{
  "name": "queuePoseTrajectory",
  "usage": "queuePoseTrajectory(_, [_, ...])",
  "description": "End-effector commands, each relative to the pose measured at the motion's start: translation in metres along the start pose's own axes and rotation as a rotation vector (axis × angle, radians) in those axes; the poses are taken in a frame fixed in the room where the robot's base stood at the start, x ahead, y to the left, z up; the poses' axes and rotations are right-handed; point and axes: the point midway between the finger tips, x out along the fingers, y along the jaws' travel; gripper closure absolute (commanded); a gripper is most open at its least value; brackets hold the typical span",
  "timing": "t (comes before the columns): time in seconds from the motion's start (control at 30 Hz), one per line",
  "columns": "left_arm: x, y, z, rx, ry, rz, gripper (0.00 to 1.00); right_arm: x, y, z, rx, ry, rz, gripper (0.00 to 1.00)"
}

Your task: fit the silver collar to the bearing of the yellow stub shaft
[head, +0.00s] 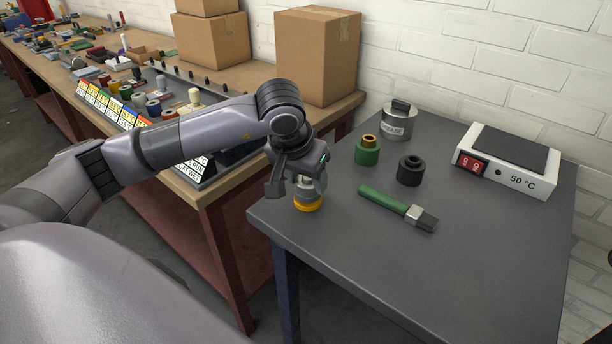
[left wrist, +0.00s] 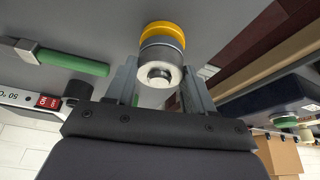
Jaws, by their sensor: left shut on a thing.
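The yellow stub shaft (head: 308,204) stands upright near the table's left corner; its yellow base also shows in the left wrist view (left wrist: 163,32). My left gripper (head: 308,183) is above it, its fingers (left wrist: 162,85) on either side of the silver collar (left wrist: 160,73), shut on it. A rounded metal shaft end shows in the collar's bore, so the collar is around the shaft's top. A grey band lies between collar and yellow base. Whether the collar is fully seated, I cannot tell. My right gripper is not in view.
On the grey table (head: 340,265) are a green part with a brass top (head: 367,152), a black ring (head: 410,172), a metal can (head: 398,122), a green-handled brush (head: 398,208) and a 50 °C heater (head: 510,160). A cluttered bench with cardboard boxes (head: 315,55) stands left. The table's front is clear.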

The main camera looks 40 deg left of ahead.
Motion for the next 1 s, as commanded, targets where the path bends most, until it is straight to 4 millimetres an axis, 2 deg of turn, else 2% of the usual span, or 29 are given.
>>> queuePoseTrajectory(0.23, [0.003, 0.000, 0.001, 0.000, 0.002, 0.000, 0.94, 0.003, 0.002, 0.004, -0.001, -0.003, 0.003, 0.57])
queuePoseTrajectory(0.27, [0.002, 0.000, 0.001, 0.000, 0.002, 0.000, 0.41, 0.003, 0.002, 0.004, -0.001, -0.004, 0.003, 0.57])
queuePoseTrajectory(0.33, [0.002, 0.000, 0.001, 0.000, 0.001, 0.000, 0.18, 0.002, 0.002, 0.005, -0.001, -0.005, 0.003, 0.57])
queuePoseTrajectory(0.7, [0.001, 0.000, 0.001, 0.000, 0.000, 0.000, 0.17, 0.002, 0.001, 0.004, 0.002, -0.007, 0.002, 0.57])
queuePoseTrajectory(1.0, [-0.047, 0.000, 0.000, 0.001, 0.004, 0.000, 0.17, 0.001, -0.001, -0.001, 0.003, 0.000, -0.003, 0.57])
